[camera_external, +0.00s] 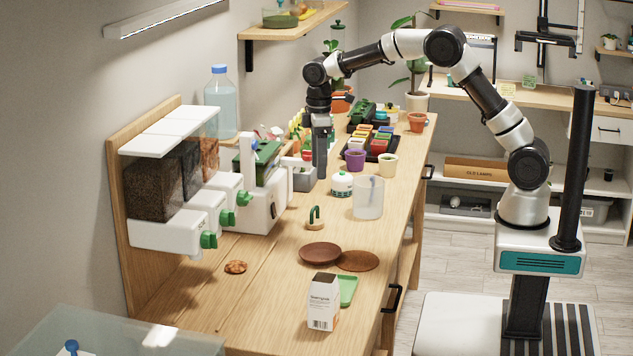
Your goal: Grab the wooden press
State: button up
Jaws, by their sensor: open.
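The wooden press (315,224) looks to be the small light-wood disc with a dark green looped handle. It stands on the wooden bench, handle up, left of a clear beaker. My gripper (320,176) points down above the bench, higher in the picture than the press and apart from it. Its jaws are open, and I see nothing held between them. The fingers show nearly edge-on, so the gap between them is hard to see.
A white machine (265,195) and dispensers (180,220) line the left. Brown saucers (320,253) and a carton (323,302) lie nearer. Pots and a seed tray crowd behind.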

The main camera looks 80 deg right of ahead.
aim_at(315, 207)
notch_tip(315, 207, down, 11)
jog(key=shift+d+r+b, duration=0.1)
jog(key=shift+r+b, duration=0.05)
jog(key=shift+b, duration=0.2)
jog(key=shift+w+f, duration=0.2)
jog(key=shift+f, duration=0.7)
jog(key=shift+w+f, duration=0.2)
jog(key=shift+f, duration=0.7)
jog(key=shift+w+f, duration=0.2)
jog(key=shift+f, duration=0.7)
jog(key=c, duration=1.2)
jog(key=shift+r, duration=0.1)
